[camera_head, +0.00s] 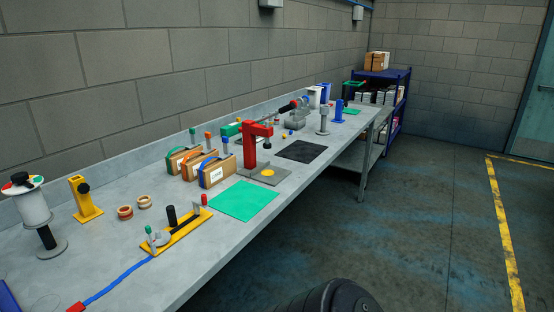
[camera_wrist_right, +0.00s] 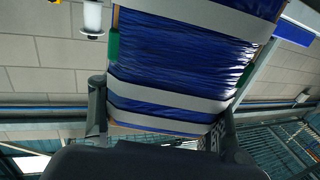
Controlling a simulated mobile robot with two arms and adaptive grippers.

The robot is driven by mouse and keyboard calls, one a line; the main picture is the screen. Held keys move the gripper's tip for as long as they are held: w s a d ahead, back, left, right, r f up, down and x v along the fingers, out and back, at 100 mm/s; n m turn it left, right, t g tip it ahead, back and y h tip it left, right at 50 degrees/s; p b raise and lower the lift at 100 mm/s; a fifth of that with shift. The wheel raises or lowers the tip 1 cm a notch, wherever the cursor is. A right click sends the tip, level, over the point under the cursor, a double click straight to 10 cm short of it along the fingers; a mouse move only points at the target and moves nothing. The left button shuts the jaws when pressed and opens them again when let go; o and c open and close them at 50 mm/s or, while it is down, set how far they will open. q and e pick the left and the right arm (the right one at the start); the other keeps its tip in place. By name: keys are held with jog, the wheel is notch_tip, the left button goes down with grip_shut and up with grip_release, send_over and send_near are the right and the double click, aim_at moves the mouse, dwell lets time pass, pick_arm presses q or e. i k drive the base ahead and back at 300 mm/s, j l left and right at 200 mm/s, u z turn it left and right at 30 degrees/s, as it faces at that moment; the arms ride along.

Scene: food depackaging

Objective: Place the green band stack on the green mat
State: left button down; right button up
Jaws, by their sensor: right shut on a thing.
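The green mat (camera_head: 243,201) lies flat and bare on the bench near its front edge. Behind it to the left stand three cardboard stacks in a row: one with a green band (camera_head: 176,161), one with an orange band (camera_head: 191,168) and one with a blue band (camera_head: 215,173). My right gripper (camera_wrist_right: 160,103) shows only in the right wrist view, its fingers around a large blue wrapped pack (camera_wrist_right: 180,48) with grey straps and green side pieces. I cannot tell whether this pack is the green band stack. My left gripper is not in view.
A red press (camera_head: 252,143) stands right behind the mat. A yellow fixture (camera_head: 178,232) with upright posts lies at its left. A black mat (camera_head: 301,151) lies farther along the bench. Open floor lies to the right of the bench.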

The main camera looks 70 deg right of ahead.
aim_at(242, 199)
jog(key=k+l+z, duration=0.1)
jog(key=l+z, duration=0.2)
jog(key=l, duration=0.9)
jog(key=l+z, duration=0.3)
jog(key=l, duration=0.9)
